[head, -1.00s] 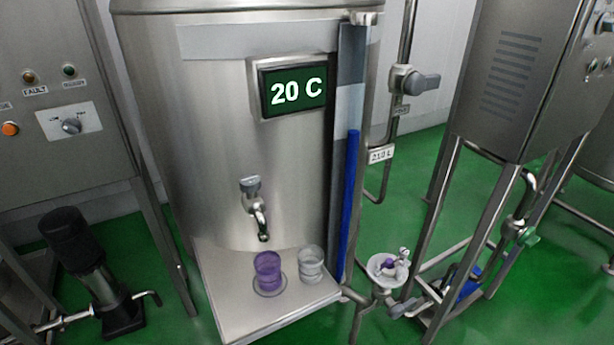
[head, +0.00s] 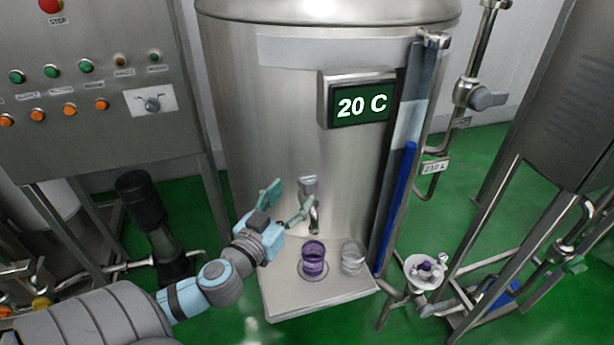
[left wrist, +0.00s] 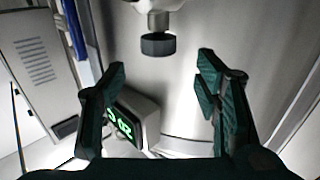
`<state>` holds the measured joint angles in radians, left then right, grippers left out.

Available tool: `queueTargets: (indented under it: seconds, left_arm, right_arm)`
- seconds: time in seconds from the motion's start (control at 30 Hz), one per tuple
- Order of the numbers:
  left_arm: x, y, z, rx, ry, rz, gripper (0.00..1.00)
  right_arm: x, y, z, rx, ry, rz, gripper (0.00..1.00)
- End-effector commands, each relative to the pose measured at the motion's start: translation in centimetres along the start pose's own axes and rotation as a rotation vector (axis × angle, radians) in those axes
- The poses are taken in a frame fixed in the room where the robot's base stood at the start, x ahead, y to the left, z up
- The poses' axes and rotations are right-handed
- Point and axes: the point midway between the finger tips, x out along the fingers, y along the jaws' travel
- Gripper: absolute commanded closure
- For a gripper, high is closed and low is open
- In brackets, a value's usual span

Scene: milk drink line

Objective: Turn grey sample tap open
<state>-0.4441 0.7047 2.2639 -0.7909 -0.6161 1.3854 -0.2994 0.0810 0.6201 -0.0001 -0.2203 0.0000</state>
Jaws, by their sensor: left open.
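The grey sample tap (head: 308,184) sticks out from the front of the steel tank (head: 290,120), above a small shelf. Its grey handle is on top and its spout points down. In the left wrist view the dark grey tap handle (left wrist: 158,44) shows beyond and between the fingertips, apart from them. My left gripper (head: 287,201) is open and empty, just left of the tap in the head view. Its fingers also show in the left wrist view (left wrist: 162,65). One finger partly overlaps the tap body in the head view. My right gripper is out of view.
On the shelf (head: 285,300) below the tap stand a purple cup (head: 313,260) and a clear glass (head: 352,258). A display (head: 360,105) reads 20 C. A level tube (head: 395,205) with blue fill runs down the tank's right side. A control cabinet (head: 90,140) stands left.

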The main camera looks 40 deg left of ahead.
Motion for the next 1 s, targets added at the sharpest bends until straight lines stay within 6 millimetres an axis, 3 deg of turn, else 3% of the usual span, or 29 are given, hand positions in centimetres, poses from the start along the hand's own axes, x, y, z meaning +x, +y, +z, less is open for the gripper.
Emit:
queueTargets:
  seconds: [0.1, 0.3, 0.67, 0.9, 1.0]
  left_arm:
    - [3.5, -0.1, -0.4, -0.005, 0.002, -0.004, 0.43]
    - [7.1, 0.0, -0.2, -0.002, -0.002, -0.001, 0.43]
    - [8.0, 0.0, 0.1, 0.001, -0.003, 0.001, 0.43]
    - [8.0, 0.0, 0.1, 0.001, -0.003, 0.000, 0.81]
    - [8.0, 0.0, 0.1, 0.001, -0.003, 0.000, 0.92]
  right_arm:
    - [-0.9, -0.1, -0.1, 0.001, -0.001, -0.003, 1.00]
    - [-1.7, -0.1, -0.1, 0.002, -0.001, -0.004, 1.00]
    - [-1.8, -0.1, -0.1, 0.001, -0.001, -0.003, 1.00]
    - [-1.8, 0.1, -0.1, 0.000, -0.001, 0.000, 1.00]
    - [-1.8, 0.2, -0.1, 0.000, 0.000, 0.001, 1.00]
